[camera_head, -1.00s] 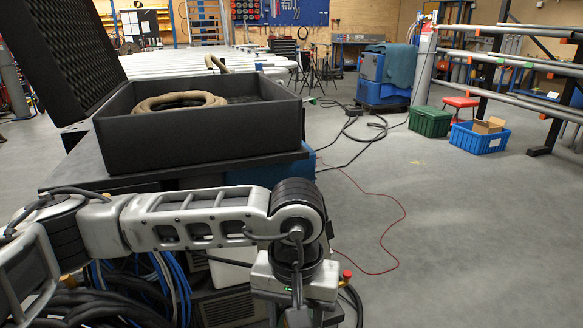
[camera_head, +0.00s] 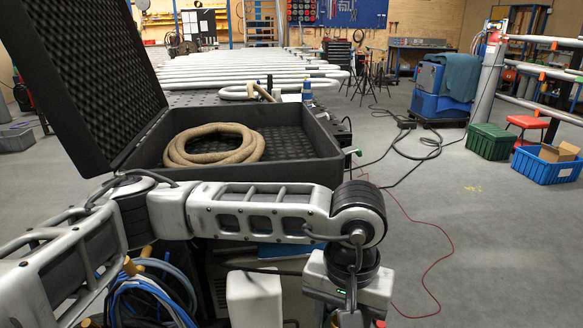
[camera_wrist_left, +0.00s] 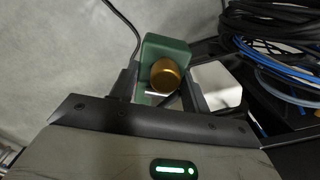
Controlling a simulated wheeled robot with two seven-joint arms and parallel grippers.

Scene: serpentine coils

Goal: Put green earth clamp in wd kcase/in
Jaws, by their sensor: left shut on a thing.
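The green earth clamp (camera_wrist_left: 165,50), with a round brass-coloured part on it, sits between the two fingers of my left gripper (camera_wrist_left: 160,85) in the left wrist view. The gripper is shut on it. In the head view my left arm crosses the foreground, and its wrist points down at the lower right; the fingers and the clamp are not clear there. The open black case (camera_head: 330,160) stands beyond the arm, with foam in its floor and lid (camera_head: 85,75). My right gripper is not in view.
A coiled tan hose (camera_head: 213,146) lies in the left part of the case; its right part is bare foam. Blue and black cables (camera_head: 150,295) lie at the lower left. A green crate (camera_head: 490,141) and a blue crate (camera_head: 547,165) stand on the floor at right.

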